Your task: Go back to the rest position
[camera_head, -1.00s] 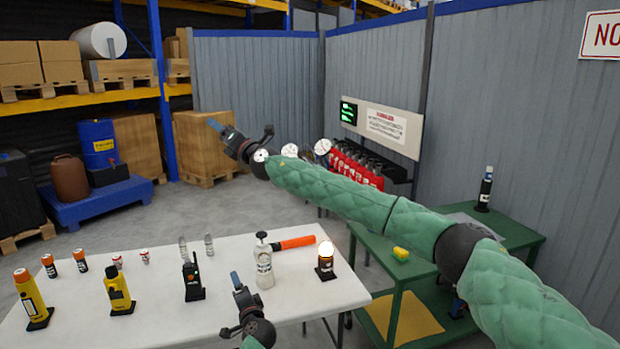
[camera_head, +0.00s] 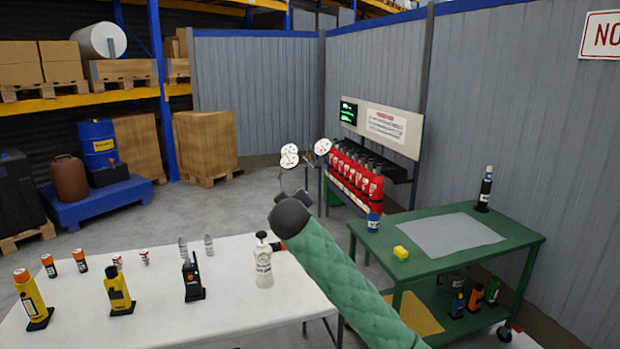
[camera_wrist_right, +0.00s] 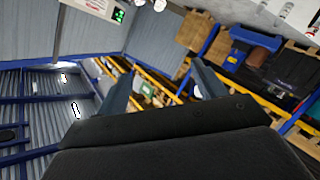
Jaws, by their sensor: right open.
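My right arm (camera_head: 335,270) reaches in from the bottom right of the head view over the white table's right end. Its dark wrist end (camera_head: 290,215) is raised above the table. My right gripper (camera_wrist_right: 160,76) shows in the right wrist view with its two fingers apart and nothing between them. In the head view its fingers cannot be made out. My left gripper is not in view.
The white table (camera_head: 225,315) bears yellow torches, a black radio (camera_head: 192,279) and a white spray bottle (camera_head: 263,262). Red extinguishers (camera_head: 360,180) stand behind.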

